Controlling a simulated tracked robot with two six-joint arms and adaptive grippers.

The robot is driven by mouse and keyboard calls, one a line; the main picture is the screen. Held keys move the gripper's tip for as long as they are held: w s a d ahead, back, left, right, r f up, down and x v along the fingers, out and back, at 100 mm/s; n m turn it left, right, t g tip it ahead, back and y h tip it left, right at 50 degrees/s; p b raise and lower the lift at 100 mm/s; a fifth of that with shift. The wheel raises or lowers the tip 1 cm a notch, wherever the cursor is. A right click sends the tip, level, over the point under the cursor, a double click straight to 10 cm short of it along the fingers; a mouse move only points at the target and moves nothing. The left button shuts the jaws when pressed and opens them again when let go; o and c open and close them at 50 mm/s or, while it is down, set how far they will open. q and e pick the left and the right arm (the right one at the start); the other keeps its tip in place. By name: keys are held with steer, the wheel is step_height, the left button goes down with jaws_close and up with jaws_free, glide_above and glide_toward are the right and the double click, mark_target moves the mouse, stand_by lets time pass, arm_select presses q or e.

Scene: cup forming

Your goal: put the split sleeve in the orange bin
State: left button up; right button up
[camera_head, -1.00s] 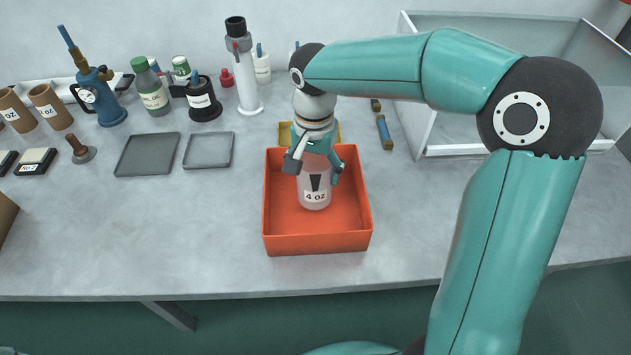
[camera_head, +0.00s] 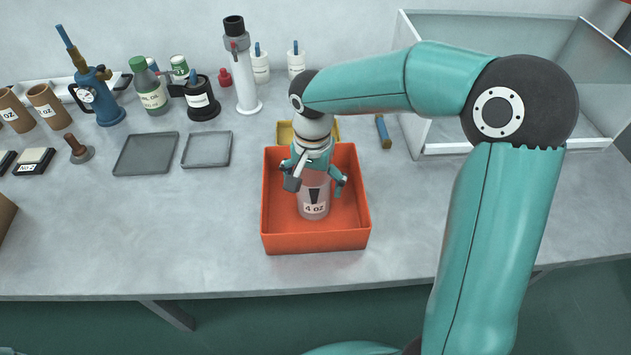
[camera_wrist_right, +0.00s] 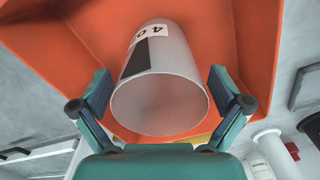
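The split sleeve (camera_head: 314,196) is a pale translucent tapered cup shape with a "4 OZ" label and a dark wedge-shaped mark on its side. It stands inside the orange bin (camera_head: 316,243), near the middle. In the right wrist view the sleeve (camera_wrist_right: 160,100) shows its round open end, with orange walls (camera_wrist_right: 245,45) around it. My right gripper (camera_head: 316,187) is above the sleeve, its fingers spread on either side. In the wrist view small gaps show between both fingers and the sleeve. My left gripper is out of view.
A yellow container (camera_head: 285,133) stands just behind the bin. A large clear-walled tray (camera_head: 480,148) is at the back right. Two grey trays (camera_head: 147,155) and several bottles and tools stand on the left.

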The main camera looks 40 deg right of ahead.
steer(key=shift+r, duration=0.1)
step_height(320, 180, up, 12)
steer(key=shift+p, duration=0.3)
stand_by(0.3)
stand_by(0.4)
